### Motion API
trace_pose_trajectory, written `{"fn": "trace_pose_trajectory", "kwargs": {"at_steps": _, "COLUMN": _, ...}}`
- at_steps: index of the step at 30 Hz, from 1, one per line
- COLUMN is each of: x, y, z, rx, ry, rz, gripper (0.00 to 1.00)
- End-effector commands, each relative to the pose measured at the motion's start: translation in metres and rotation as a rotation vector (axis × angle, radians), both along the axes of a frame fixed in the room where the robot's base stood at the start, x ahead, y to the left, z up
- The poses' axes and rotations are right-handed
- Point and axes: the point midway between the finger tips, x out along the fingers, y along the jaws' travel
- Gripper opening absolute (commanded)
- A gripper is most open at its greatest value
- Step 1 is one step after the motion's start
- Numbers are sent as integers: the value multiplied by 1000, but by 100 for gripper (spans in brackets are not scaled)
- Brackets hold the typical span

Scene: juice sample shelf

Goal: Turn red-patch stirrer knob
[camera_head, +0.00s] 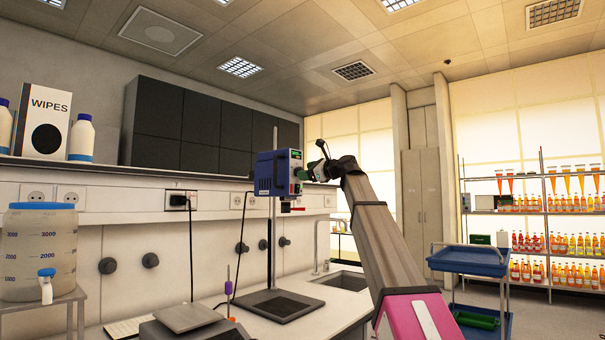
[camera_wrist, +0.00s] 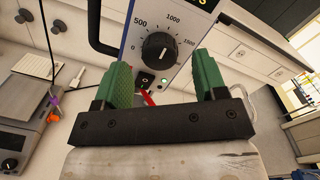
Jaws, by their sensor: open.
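The stirrer (camera_head: 272,173) is a blue box on a tall rod stand in the head view. In the wrist view its pale front panel shows a black knob (camera_wrist: 159,47) with a white pointer and a dial marked from 0 to above 1000. A black switch and a green light sit below the knob. A red part shows under the panel, partly hidden by my gripper. My gripper (camera_wrist: 163,78) has two green fingers, spread apart and empty, with the knob between and beyond them. In the head view my gripper (camera_head: 317,170) is at the stirrer's front; contact is unclear.
The stand's black base plate (camera_head: 279,305) rests on the white bench, with a sink (camera_head: 345,280) to its right. A grey bench device (camera_head: 190,318) is at the front left. A blue cart (camera_head: 468,262) stands right of my arm.

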Motion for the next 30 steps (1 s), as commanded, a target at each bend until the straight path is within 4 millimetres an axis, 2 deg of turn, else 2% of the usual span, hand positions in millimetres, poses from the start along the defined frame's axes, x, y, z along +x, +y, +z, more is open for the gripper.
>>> {"fn": "trace_pose_trajectory", "kwargs": {"at_steps": 6, "x": 13, "y": 17, "z": 0, "rx": -1, "ry": 0, "rz": -1, "gripper": 65}}
{"fn": "trace_pose_trajectory", "kwargs": {"at_steps": 17, "x": 14, "y": 20, "z": 0, "rx": -1, "ry": 0, "rz": -1, "gripper": 65}}
{"fn": "trace_pose_trajectory", "kwargs": {"at_steps": 21, "x": 14, "y": 20, "z": 0, "rx": -1, "ry": 0, "rz": -1, "gripper": 20}}
{"fn": "trace_pose_trajectory", "kwargs": {"at_steps": 22, "x": 14, "y": 20, "z": 0, "rx": -1, "ry": 0, "rz": -1, "gripper": 16}}
{"fn": "trace_pose_trajectory", "kwargs": {"at_steps": 30, "x": 14, "y": 20, "z": 0, "rx": -10, "ry": -12, "rz": 0, "gripper": 16}}
